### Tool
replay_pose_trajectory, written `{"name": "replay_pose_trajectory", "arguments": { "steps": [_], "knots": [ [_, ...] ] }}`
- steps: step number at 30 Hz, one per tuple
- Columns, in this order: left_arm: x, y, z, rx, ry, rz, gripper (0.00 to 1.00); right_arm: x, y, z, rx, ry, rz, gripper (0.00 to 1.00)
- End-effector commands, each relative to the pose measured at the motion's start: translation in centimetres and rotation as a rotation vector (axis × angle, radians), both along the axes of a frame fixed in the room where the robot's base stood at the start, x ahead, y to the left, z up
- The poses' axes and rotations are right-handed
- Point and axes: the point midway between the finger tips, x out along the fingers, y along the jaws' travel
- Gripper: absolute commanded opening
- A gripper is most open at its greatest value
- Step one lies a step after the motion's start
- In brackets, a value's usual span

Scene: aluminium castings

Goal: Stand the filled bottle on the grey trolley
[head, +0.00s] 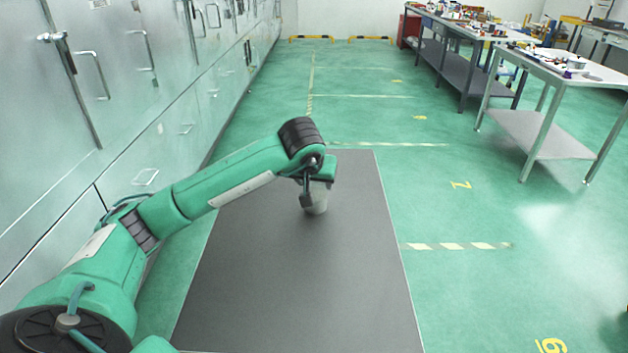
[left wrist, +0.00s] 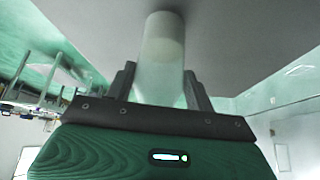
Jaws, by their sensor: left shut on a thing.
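The grey trolley (head: 290,275) has a flat, bare top under the arm. The bottle is over the far part of this top, roughly upright. I cannot tell whether its base touches the surface. My right gripper is not in view.
Metal cabinets (head: 125,75) with handles line the left side. Workbenches (head: 560,75) with small items stand at the back right. The green floor (head: 470,290) right of the trolley is open. The rest of the trolley top is clear.

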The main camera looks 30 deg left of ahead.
Motion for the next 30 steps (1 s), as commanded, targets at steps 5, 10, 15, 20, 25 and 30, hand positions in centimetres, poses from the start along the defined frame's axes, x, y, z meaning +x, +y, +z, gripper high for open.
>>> {"name": "replay_pose_trajectory", "arguments": {
  "steps": [5,10,15,20,25,30],
  "knots": [
    [0.0,0.0,0.1,0.000,-0.003,0.000,0.27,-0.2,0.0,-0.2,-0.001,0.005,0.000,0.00],
    [0.0,0.0,-0.1,0.001,-0.003,0.001,0.27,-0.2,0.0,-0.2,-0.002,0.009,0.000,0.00],
    [0.0,0.0,-0.2,0.000,-0.001,0.001,0.68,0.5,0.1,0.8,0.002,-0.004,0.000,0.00],
    [0.0,0.0,-0.2,0.000,-0.001,0.001,0.76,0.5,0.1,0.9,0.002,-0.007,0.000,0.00],
    [0.0,0.0,-0.2,0.000,-0.001,0.000,0.76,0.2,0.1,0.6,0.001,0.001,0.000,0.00],
    [-0.2,-0.1,0.6,0.001,-0.004,-0.001,0.76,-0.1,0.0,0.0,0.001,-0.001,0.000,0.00]
  ]
}}
